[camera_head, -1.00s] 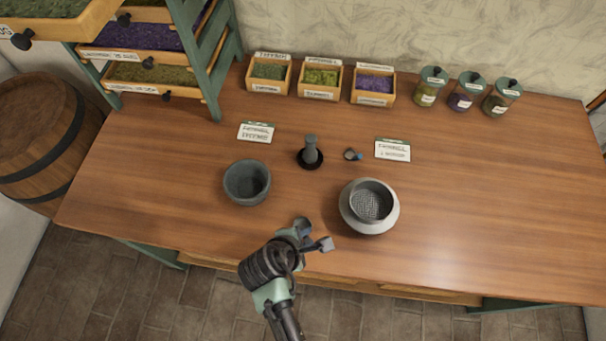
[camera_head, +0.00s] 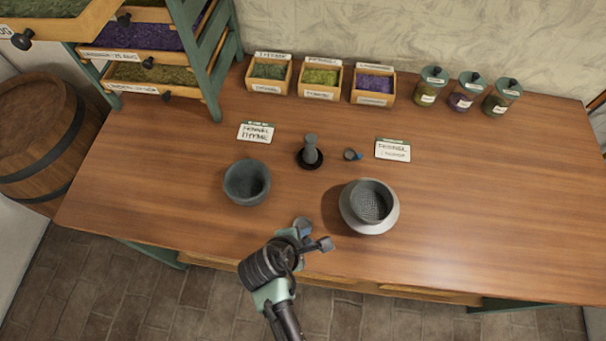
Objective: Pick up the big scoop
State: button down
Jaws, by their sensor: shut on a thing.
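My gripper (camera_head: 304,241) is over the front edge of the table, in front of the dark mortar and the pale pot. It is shut on a small grey thing that looks like the big scoop (camera_head: 302,225). The thing is mostly hidden by the jaws, so its shape is unclear. A smaller scoop (camera_head: 351,155), with a round dark cup and a blue part, lies on the table between the pestle and the right label card.
The table (camera_head: 480,200) holds a mortar (camera_head: 247,183), an upright pestle (camera_head: 310,150), a pot with a mesh insert (camera_head: 370,208), label cards, three herb boxes (camera_head: 321,80) and three lidded jars (camera_head: 467,92). A drawer rack stands back left. The table's right side is clear.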

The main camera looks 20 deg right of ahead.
dwell(0.3)
notch_tip(320, 180, up, 10)
dwell(0.5)
dwell(0.3)
